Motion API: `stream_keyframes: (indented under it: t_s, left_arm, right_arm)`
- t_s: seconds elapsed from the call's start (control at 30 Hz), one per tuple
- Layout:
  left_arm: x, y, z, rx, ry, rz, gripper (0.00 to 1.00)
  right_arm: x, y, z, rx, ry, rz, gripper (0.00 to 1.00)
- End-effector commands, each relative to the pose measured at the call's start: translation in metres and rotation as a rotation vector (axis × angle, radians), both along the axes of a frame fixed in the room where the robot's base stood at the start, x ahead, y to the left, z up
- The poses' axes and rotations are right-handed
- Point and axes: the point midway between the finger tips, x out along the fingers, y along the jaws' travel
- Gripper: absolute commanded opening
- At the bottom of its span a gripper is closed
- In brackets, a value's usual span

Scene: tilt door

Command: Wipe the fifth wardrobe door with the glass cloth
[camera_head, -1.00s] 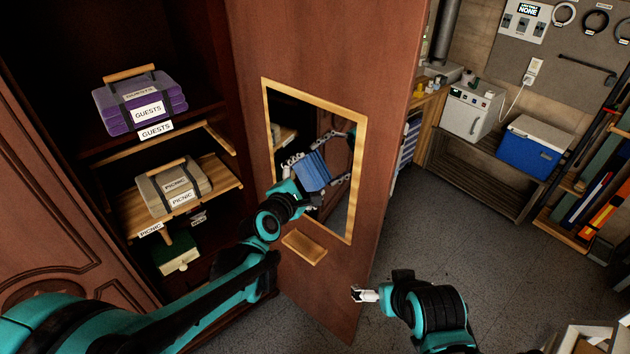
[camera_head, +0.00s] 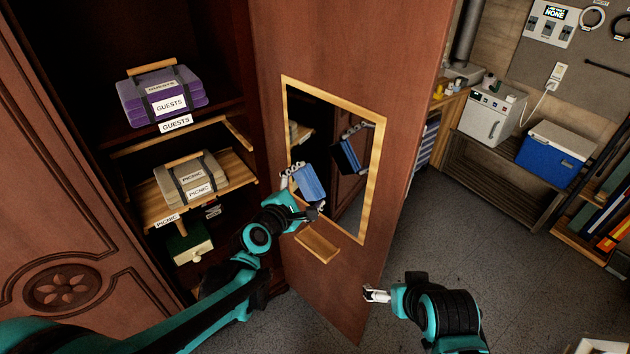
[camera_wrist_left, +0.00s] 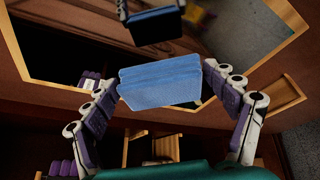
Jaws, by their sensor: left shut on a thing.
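The open wardrobe door (camera_head: 345,50) is reddish-brown wood with a gold-framed mirror (camera_head: 381,160) and a small wooden ledge (camera_head: 317,247) below it. My left gripper (camera_head: 303,183) is shut on a folded blue cloth (camera_head: 309,184) in front of the mirror's lower left. In the left wrist view the cloth (camera_wrist_left: 160,82) sits between both fingers, and its reflection shows beyond it, apart from it. The cloth appears clear of the glass. My right gripper (camera_head: 375,296) is low, right of the door's lower edge, seemingly empty; whether its jaws are open is unclear.
The wardrobe interior holds a purple GUESTS bundle (camera_head: 162,97) and a beige PICNIC bundle (camera_head: 192,179) on shelves, with a green box (camera_head: 189,244) below. A blue cooler (camera_head: 556,155) and white mini fridge (camera_head: 491,112) stand at the right. Grey floor (camera_head: 455,220) lies clear between.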

Motion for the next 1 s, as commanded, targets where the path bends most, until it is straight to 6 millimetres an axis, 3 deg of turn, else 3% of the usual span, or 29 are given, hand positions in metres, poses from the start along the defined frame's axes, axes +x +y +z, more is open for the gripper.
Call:
stream_keyframes:
  t_s: [0.37, 0.7, 1.0]
  left_arm:
    - [-0.002, 0.002, 0.0, 0.0, 0.0, 0.0, 0.62]
    - [-0.021, 0.021, 0.0, 0.001, 0.001, 0.002, 0.62]
    - [-0.023, 0.022, 0.0, 0.0, 0.0, 0.0, 0.62]
  right_arm:
    - [0.0, 0.0, 0.0, 0.0, 0.0, 0.0, 1.0]
    - [0.0, 0.0, 0.004, 0.0, 0.0, 0.0, 1.0]
    - [0.0, 0.0, 0.003, 0.0, 0.0, 0.0, 1.0]
